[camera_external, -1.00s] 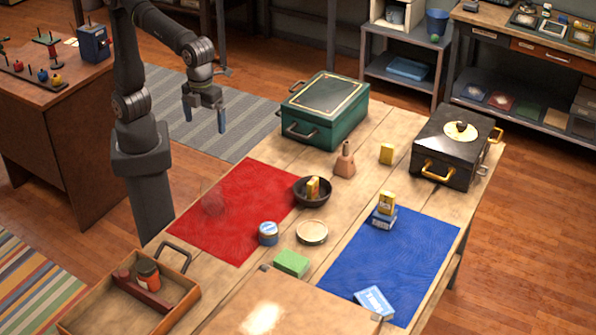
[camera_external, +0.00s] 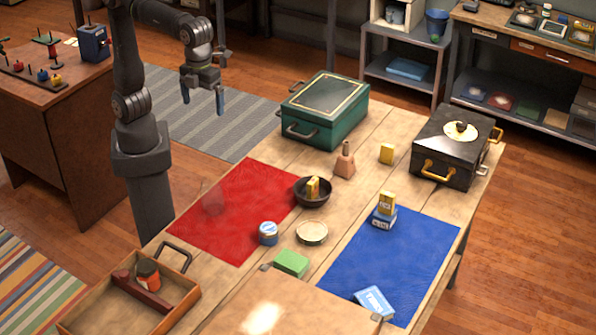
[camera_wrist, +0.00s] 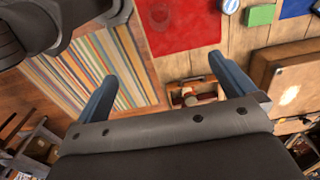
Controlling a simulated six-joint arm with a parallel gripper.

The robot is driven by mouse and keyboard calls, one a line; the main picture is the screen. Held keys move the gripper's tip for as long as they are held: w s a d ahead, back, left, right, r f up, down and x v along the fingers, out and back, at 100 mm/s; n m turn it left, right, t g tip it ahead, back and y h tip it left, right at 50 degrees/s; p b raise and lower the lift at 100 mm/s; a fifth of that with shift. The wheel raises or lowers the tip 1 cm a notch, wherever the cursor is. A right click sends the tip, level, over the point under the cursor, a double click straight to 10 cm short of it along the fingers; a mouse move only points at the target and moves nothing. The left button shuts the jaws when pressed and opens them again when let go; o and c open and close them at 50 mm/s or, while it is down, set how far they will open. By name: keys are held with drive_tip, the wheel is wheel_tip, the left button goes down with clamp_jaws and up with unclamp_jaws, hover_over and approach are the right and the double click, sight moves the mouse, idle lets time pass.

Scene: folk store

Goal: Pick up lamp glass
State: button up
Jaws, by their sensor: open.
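The lamp glass (camera_external: 213,201) is a faint, clear, see-through shape on the red mat (camera_external: 250,212), near the mat's left side. In the wrist view the lamp glass (camera_wrist: 160,14) shows as a pale outline on the red mat (camera_wrist: 195,30) at the top edge. My gripper (camera_external: 203,100) has blue fingers pointing down, spread apart with nothing between them. It is high above and behind the lamp glass in the external view, clear of the table. In the wrist view my gripper (camera_wrist: 161,66) also shows open and empty.
A wooden crate (camera_external: 185,297) with a jar (camera_external: 148,273) stands at the front left. A dark bowl (camera_external: 300,197), a blue-and-white tin (camera_external: 268,234) and a green block (camera_external: 291,262) lie right of the lamp glass. A green box (camera_external: 325,110) stands behind. Red mat around the glass is clear.

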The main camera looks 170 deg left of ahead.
drive_tip(key=shift+c, duration=1.4)
drive_tip(key=shift+f, duration=0.1)
drive_tip(key=m+t+h, duration=0.1)
drive_tip(key=m, duration=0.1)
approach(211, 192)
drive_tip(key=s+r, duration=0.4)
drive_tip(key=shift+w+d+f, duration=0.1)
drive_tip(key=shift+w+f, duration=0.2)
drive_tip(key=shift+f, duration=2.45)
drive_tip(key=shift+w+d+f, duration=0.1)
drive_tip(key=shift+w+f, duration=0.2)
drive_tip(key=shift+f, duration=2.4)
drive_tip(key=shift+w+d+f, duration=0.15)
drive_tip(key=shift+w+f, duration=0.2)
drive_tip(key=shift+f, duration=2.4)
drive_tip(key=shift+c, duration=0.2)
